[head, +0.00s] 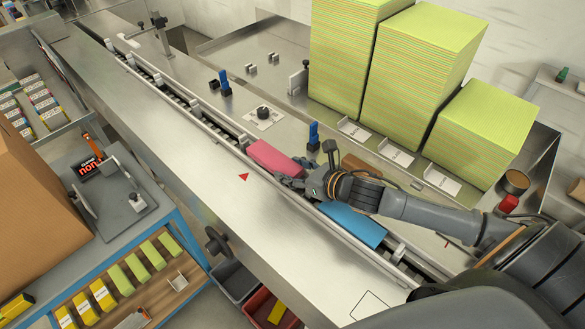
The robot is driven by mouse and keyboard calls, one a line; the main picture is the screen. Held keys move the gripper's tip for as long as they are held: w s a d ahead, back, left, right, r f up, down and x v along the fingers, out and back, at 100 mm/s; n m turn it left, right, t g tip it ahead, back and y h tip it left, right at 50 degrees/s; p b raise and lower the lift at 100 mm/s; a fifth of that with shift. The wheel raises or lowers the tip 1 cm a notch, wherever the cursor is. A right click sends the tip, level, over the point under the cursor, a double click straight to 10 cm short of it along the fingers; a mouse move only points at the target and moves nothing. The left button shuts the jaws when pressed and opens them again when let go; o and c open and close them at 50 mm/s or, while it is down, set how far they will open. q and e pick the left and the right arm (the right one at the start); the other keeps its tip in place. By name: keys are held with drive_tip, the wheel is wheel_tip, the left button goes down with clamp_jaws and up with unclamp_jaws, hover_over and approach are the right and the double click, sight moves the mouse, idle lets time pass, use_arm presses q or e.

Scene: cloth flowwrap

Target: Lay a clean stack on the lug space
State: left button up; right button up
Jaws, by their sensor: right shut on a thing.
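A pink cloth stack (272,157) lies over the lug conveyor (200,105), near a red triangle mark on the steel edge. My right gripper (292,177) is at the near right end of the pink stack and is shut on it; its fingertips are partly hidden by the gripper body. From this view I cannot tell whether the stack rests fully in the lug space. A blue cloth stack (352,224) lies on the same conveyor just to the lower right, partly under my right arm. My left gripper is not in view.
Tall green-and-yellow stacks (415,75) stand at the back right behind small white labels. Blue-topped posts (313,135) rise beside the conveyor. A shelf unit with yellow and green packs (125,280) is at the lower left. The conveyor's upper-left stretch is clear.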

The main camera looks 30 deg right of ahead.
drive_tip(key=shift+f, duration=0.3)
drive_tip(key=o, duration=0.9)
drive_tip(key=shift+r+p, duration=0.35)
drive_tip(key=shift+r, duration=0.3)
drive_tip(key=shift+s+d, duration=0.15)
drive_tip(key=shift+s, duration=0.2)
drive_tip(key=shift+b+v, duration=0.6)
drive_tip(key=shift+v, duration=5.05)
